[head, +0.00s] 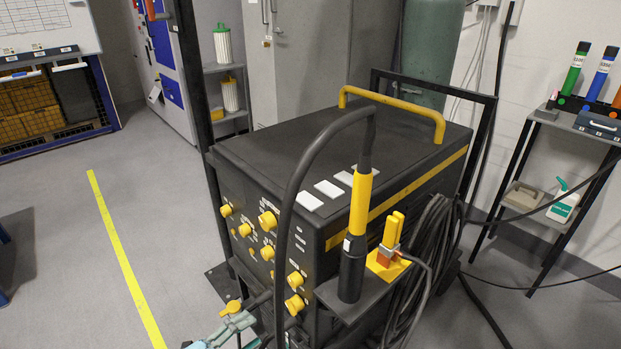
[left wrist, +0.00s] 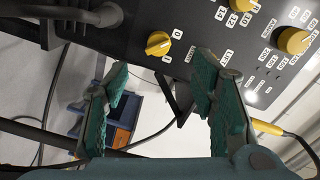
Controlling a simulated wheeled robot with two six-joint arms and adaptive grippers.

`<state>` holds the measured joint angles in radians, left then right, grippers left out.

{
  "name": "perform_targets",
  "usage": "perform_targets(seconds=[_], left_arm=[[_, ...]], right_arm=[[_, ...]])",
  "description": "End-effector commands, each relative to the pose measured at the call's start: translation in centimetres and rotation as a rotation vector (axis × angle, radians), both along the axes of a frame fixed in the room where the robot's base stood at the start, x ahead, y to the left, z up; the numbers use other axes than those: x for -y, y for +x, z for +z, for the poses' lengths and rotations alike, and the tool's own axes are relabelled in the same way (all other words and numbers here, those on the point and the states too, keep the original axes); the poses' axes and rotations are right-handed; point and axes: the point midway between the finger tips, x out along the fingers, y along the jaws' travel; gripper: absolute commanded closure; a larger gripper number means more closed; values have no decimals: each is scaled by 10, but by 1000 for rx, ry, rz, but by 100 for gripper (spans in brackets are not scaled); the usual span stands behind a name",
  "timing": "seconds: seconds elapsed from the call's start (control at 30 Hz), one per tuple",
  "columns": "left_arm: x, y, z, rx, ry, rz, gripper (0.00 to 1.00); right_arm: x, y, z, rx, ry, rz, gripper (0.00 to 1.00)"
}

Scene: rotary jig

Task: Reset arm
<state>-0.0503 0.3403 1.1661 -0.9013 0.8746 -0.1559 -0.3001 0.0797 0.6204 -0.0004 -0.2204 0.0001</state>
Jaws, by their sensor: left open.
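My left gripper (head: 228,330) shows at the bottom of the head view, low in front of the control panel of a black machine (head: 240,160). In the left wrist view its teal-padded fingers (left wrist: 163,85) are open, with nothing between them. A yellow rotary knob (left wrist: 158,43) marked 0 and 1 lies just beyond the gap between the fingertips and appears apart from them. A low yellow knob (head: 231,307) shows next to the gripper in the head view. My right gripper is not in view.
Several other yellow knobs (head: 267,220) dot the panel. A thick black hose rises in front of it to a yellow-and-black torch (head: 361,205) standing in a side holder. Coiled cable (head: 430,250) hangs on the right side. The floor at left is clear, with a yellow line (head: 122,255).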

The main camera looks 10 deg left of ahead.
Motion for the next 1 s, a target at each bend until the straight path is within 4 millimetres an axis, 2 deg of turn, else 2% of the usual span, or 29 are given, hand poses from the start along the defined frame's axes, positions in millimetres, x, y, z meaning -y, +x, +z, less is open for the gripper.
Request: perform_targets(seconds=[0.07, 0.13, 0.17, 0.2, 0.27, 0.3, 0.37, 0.4, 0.47, 0.5, 0.6, 0.63, 0.7, 0.77, 1.0], left_arm=[[-14, 9, -6, -37, -14, 78, 48], [-45, 20, -24, -126, -62, 239, 48], [-63, 21, -39, -189, -99, 337, 48], [-87, 15, -63, -300, -157, 484, 48], [-116, -16, -106, -498, -247, 707, 48], [-129, -48, -136, -637, -299, 846, 48], [-136, -105, -174, -836, -358, 1028, 48], [-134, -146, -194, -961, -389, 1133, 48], [-124, -208, -215, -1134, -421, 1266, 48], [-113, -247, -223, -1234, -436, 1337, 48], [-85, -323, -227, -1417, -456, 1449, 48], [-77, -339, -225, -1451, -461, 1463, 48], [-63, -364, -219, -1497, -458, 1475, 48], [-56, -375, -216, -1514, -455, 1476, 48], [-57, -377, -219, -1514, -451, 1475, 48]], right_arm=[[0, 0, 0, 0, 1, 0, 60], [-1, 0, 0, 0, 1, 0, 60], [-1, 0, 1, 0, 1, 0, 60], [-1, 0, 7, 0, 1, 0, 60], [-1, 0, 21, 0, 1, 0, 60], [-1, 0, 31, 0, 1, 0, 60], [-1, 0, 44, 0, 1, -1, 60], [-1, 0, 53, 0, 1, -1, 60], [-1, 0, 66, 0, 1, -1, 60], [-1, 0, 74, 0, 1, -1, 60], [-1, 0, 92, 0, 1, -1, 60], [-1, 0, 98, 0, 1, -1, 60], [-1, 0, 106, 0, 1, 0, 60], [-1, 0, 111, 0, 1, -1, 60], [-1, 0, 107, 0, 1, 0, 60]])
